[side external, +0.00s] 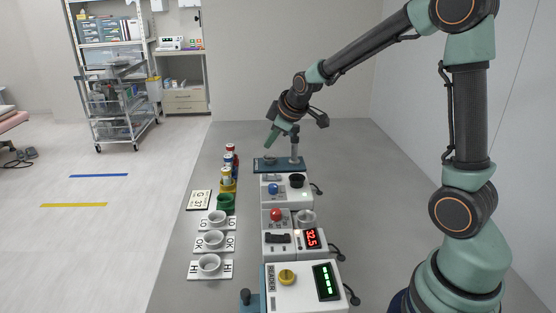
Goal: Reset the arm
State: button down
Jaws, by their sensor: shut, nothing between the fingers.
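My arm rises at the right of the side external view and reaches left and down over the far part of the grey table (320,150). My gripper (270,141) hangs above the blue-based stand (283,165) at the far end of the row of devices. It is shut and holds nothing. It is small here, and I cannot tell how far above the stand it is.
Devices run towards the camera: a box with a blue knob (273,189), one with a red button (276,214) and a reader (287,278). Left are labelled cups (209,263), a green ring (225,203) and stacked vials (229,160).

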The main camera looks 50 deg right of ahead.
jog(key=s+a+r+m, duration=0.1)
jog(key=s+a+m, duration=0.1)
jog(key=s, duration=0.4)
jog(key=s+a+r+m+g+y, duration=0.1)
jog(key=s+a+r+m, duration=0.1)
jog(key=s+a, duration=0.2)
jog(key=s+a+r+m, duration=0.2)
jog(key=s+a, duration=0.2)
jog(key=s, duration=0.6)
jog(key=shift+s+r+g+y, duration=0.25)
jog(key=shift+g+y, duration=0.05)
